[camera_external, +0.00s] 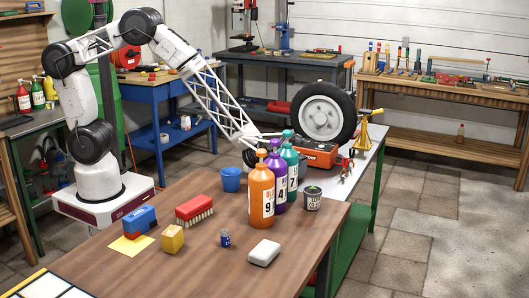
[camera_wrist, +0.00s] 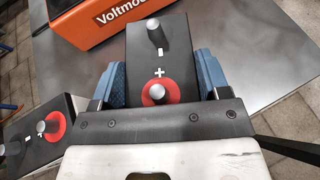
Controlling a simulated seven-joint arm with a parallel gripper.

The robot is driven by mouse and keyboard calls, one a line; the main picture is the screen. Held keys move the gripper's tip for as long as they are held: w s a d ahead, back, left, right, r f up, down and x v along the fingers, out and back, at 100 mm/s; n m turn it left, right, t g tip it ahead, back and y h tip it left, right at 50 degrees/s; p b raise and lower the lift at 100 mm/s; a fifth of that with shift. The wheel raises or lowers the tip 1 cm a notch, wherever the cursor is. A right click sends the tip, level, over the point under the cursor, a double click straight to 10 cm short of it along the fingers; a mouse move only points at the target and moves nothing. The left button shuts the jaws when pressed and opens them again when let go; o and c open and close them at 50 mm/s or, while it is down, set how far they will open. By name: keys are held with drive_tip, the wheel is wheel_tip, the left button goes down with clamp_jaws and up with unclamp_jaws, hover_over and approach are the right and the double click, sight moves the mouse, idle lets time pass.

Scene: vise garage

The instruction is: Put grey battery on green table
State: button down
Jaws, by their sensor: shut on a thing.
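A dark grey battery (camera_wrist: 150,68) with a plus terminal in a red ring and a minus terminal sits between the two blue fingers of my gripper (camera_wrist: 162,78) in the wrist view. The fingers are shut on its sides. In the external view my gripper (camera_external: 256,145) is behind the bottles, and the battery in it is hidden. The green table (camera_external: 366,153) has a grey top and green legs and stands behind the wooden table. Its grey top also shows in the wrist view (camera_wrist: 250,40). I cannot tell whether the battery touches the top.
An orange Voltmouse-like box (camera_wrist: 100,20) lies just beyond the battery; it also shows in the external view (camera_external: 318,154). A second dark battery (camera_wrist: 30,135) is at the left. A wheel (camera_external: 322,112) and a yellow stand (camera_external: 368,130) are nearby. Tall bottles (camera_external: 262,195) stand in front.

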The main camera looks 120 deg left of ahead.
drive_tip(key=shift+f, duration=0.45)
idle(0.4)
drive_tip(key=shift+c, duration=0.8)
unclamp_jaws()
drive_tip(key=shift+o, duration=0.7)
drive_tip(key=shift+f, duration=0.15)
drive_tip(key=v, duration=0.8)
drive_tip(key=shift+w, duration=0.1)
